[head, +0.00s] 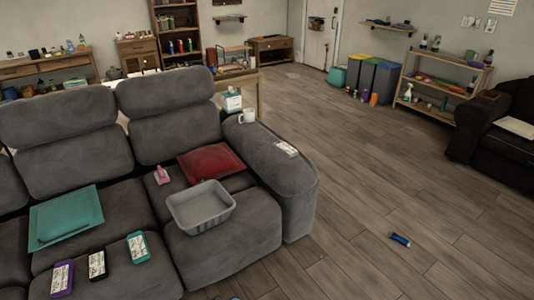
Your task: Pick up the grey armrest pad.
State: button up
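A grey sofa (228,245) fills the left and centre of the head view. Its right armrest (292,178) is grey and rounded, with a white mug (247,116) and a small whitish labelled item (286,149) on top. I cannot make out a separate grey pad lying on this armrest; the armrest looks like one piece with the sofa. A pale flat pad (517,127) lies on the dark armchair at the far right. My gripper is not in view.
A blue cylinder (400,240) lies on the floor. The wooden floor (385,170) right of the sofa is mostly clear.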

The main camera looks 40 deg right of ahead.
aim_at(285, 148)
jog(key=z, duration=0.75)
jog(key=k, duration=0.1)
jog(key=u, duration=1.6)
jog(key=k, duration=1.4)
jog(key=z, duration=0.9)
jog(key=i, duration=1.8)
